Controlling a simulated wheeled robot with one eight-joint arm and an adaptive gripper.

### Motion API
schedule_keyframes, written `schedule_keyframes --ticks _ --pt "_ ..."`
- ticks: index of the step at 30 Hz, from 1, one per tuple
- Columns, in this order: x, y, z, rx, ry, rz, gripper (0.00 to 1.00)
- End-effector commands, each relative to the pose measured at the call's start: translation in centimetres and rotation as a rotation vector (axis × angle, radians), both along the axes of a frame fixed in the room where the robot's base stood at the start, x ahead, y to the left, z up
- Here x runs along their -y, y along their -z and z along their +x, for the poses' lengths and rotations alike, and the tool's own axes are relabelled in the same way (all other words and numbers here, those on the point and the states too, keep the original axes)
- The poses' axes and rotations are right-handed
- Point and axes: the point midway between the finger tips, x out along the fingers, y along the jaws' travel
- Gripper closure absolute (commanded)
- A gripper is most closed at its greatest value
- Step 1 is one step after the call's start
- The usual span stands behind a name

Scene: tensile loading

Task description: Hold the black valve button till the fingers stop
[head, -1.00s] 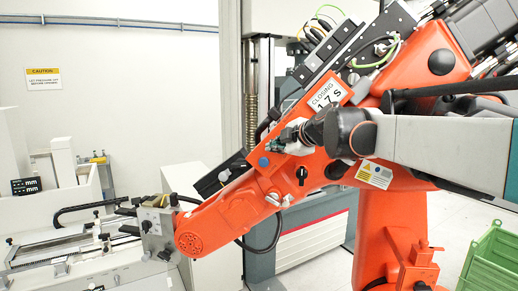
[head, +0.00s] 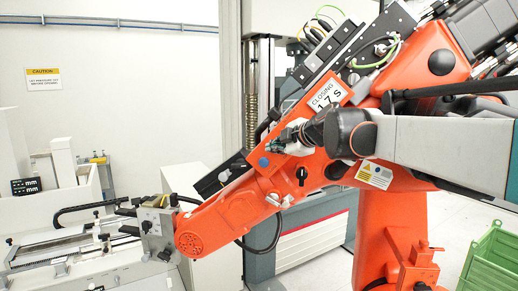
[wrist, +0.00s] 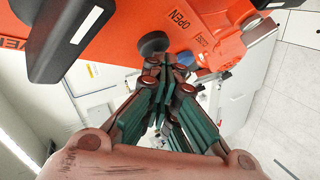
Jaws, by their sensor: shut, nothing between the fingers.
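The black round valve button (wrist: 153,43) sits on the orange arm (wrist: 120,30) at the top middle of the wrist view. My gripper (wrist: 165,65) is shut and empty, its green-sided fingertips right at the button's lower edge. I cannot tell whether they press it. In the head view my gripper (head: 280,146) reaches the orange arm (head: 235,203) from the right and hides the button. A white label (head: 325,98) above it reads "CLOSING 1 7 S". The orange arm's end fingers (head: 155,228) are at the lower left, too small to judge.
A blue button (wrist: 185,58) is just right of the black one. In the head view, a smaller black knob (head: 302,173) is below my gripper. A green crate (head: 492,258) stands at the lower right.

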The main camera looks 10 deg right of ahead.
Motion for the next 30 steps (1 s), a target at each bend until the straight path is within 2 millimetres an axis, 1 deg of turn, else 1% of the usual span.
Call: schedule_keyframes --ticks 9,21,30 --pt "-0.7 0.0 -1.5 0.000 -0.001 0.000 1.00" --pt "-0.8 0.0 -1.8 0.000 -0.001 0.000 1.00" --pt "-1.7 0.0 -4.2 0.000 -0.002 -0.001 1.00"
